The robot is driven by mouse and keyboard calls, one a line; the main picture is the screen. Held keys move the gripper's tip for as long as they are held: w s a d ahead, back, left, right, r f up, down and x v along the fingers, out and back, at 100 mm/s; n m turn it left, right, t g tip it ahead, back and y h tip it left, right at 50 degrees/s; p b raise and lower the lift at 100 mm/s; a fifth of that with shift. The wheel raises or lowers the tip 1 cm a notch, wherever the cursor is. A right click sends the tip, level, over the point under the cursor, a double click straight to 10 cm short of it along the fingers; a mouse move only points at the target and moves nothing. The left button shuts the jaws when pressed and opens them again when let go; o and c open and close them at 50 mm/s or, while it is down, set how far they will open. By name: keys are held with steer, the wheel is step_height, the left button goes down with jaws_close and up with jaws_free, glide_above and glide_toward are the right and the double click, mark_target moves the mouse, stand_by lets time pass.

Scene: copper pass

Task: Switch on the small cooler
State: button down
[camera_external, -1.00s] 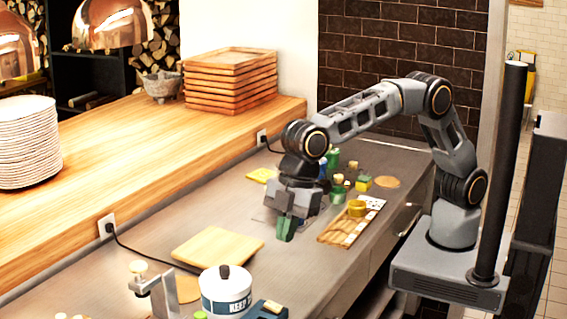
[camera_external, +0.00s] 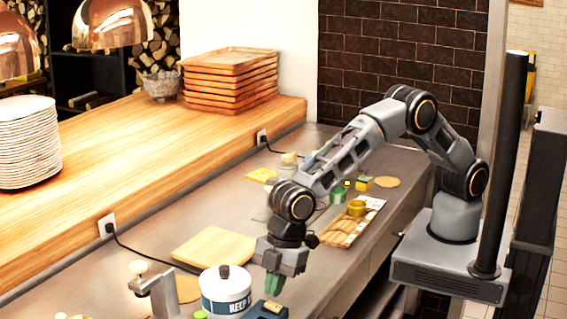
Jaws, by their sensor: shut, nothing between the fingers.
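A white round tub with a blue band reading "KEEP" and a dark lid knob (camera_external: 226,293) stands at the front of the counter; it may be the small cooler. I cannot tell whether this box is a switch for the tub. My gripper (camera_external: 273,285) points down just above the blue box, right of the tub. Its green fingers are shut and empty. Whether the fingertips touch the box cannot be told.
A wooden board (camera_external: 213,246) lies behind the tub. A metal stand with a cream knob (camera_external: 152,287) is left of it. A patterned board (camera_external: 345,231), a green cup (camera_external: 338,196) and small yellow items lie farther back. A cord runs from the wall outlet (camera_external: 106,226).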

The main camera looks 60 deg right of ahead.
steer(key=shift+w+f, duration=0.2)
steer(key=shift+f, duration=0.7)
